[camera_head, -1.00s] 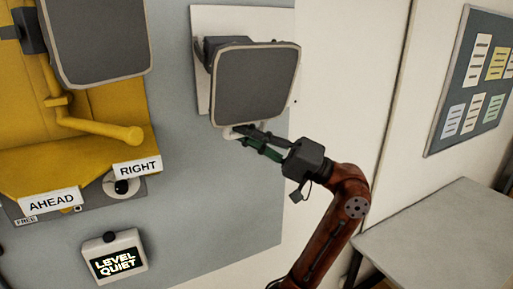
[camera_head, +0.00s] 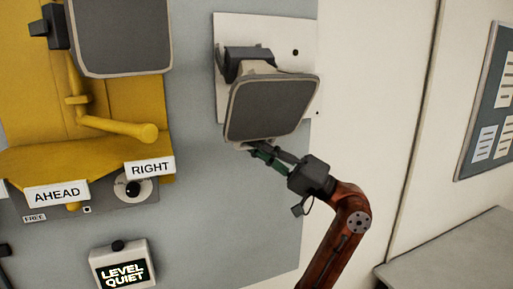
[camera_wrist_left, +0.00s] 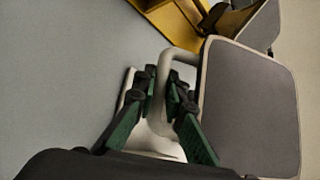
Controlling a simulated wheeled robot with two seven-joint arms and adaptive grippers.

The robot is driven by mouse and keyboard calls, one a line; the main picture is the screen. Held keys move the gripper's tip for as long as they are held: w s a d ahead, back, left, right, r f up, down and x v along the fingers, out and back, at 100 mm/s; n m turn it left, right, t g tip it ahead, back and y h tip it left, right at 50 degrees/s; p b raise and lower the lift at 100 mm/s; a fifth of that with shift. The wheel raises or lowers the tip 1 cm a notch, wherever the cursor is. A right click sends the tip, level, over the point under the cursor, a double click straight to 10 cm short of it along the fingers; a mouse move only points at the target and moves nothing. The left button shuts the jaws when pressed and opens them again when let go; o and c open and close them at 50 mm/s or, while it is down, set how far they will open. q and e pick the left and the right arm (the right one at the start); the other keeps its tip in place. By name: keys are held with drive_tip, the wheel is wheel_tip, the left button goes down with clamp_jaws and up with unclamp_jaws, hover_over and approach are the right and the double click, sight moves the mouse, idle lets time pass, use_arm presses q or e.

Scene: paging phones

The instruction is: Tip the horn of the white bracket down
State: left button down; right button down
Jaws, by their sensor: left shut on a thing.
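The white bracket (camera_head: 305,30) is a pale plate on the grey wall panel with a dark hinge (camera_head: 245,60). Its horn (camera_head: 270,108), with a dark grey square face and pale rim, hangs from the hinge, its face tilted downward. In the left wrist view the horn (camera_wrist_left: 250,110) fills the right side, with a pale loop handle (camera_wrist_left: 178,54) beside it. My left gripper (camera_head: 258,149) is just below the horn's lower edge. Its green fingers (camera_wrist_left: 165,98) are shut on the handle. My right gripper is not in view.
A yellow bracket (camera_head: 30,90) with its own grey-faced horn (camera_head: 120,35) is at left, above labels AHEAD (camera_head: 57,194) and RIGHT (camera_head: 150,167). A display box (camera_head: 122,265) reads LEVEL QUIET. A grey table (camera_head: 460,255) stands at lower right.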

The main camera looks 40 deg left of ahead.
use_arm(q)
drive_tip(key=shift+w+a, duration=0.1)
drive_tip(key=c, duration=2)
unclamp_jaws()
drive_tip(key=shift+a+f, duration=0.1)
drive_tip(key=shift+a, duration=0.05)
drive_tip(key=v, duration=1.2)
drive_tip(key=shift+d, duration=0.2)
